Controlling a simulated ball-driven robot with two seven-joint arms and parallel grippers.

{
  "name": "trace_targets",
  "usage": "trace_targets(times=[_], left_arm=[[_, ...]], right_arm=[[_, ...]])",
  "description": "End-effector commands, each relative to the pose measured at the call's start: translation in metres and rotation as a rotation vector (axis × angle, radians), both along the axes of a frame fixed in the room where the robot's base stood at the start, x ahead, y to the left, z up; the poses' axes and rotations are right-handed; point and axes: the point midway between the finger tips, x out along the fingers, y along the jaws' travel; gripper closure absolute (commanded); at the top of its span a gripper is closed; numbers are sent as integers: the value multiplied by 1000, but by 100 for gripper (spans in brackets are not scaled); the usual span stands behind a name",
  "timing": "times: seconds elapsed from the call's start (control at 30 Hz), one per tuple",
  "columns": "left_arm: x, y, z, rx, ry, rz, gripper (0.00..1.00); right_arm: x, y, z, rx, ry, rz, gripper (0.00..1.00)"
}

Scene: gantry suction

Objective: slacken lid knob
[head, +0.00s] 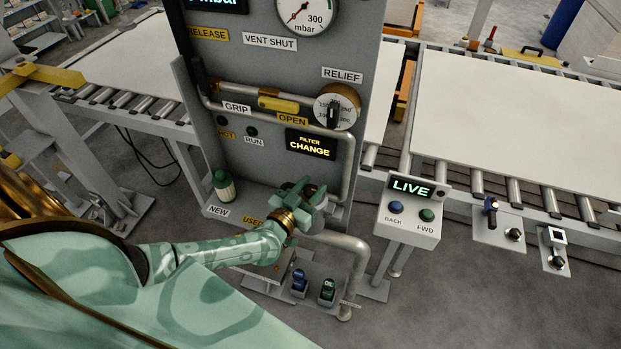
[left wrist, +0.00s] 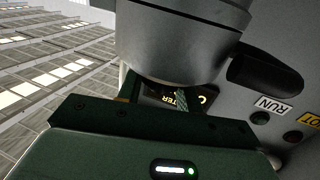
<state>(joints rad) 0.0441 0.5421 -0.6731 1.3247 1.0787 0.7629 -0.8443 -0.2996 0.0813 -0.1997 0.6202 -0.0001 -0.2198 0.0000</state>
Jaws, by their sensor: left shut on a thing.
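My left gripper (head: 303,194) is in front of the lower part of the grey panel (head: 265,85), near the shelf marked NEW and USED. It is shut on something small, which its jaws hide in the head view. In the left wrist view, a large grey round housing (left wrist: 180,40) lies close beyond the jaws. A small ridged greenish piece (left wrist: 182,100) shows between the jaws and looks like part of the lid knob; most of it is hidden. My right gripper is not in view.
A green-and-white cartridge (head: 223,186) stands on the shelf by NEW. The display (head: 310,144) reads FILTER CHANGE. A grey pipe (head: 345,245) bends beside the gripper. Blue (head: 299,282) and green (head: 327,290) items sit below. A LIVE button box (head: 409,208) stands right.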

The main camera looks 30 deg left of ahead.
Motion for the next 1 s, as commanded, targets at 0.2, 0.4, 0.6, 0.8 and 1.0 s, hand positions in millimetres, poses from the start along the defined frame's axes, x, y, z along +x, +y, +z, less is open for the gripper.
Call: trace_targets(times=[0.2,0.4,0.6,0.8,1.0], left_arm=[[-1,-2,2,-3,3,157,87],[0,-1,0,-2,2,267,87],[0,-1,0,0,0,329,87],[0,0,-1,1,-1,351,87],[0,0,-1,1,-1,351,87]], right_arm=[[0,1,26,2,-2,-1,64],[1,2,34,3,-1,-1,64],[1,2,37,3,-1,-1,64],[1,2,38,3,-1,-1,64],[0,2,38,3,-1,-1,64]])
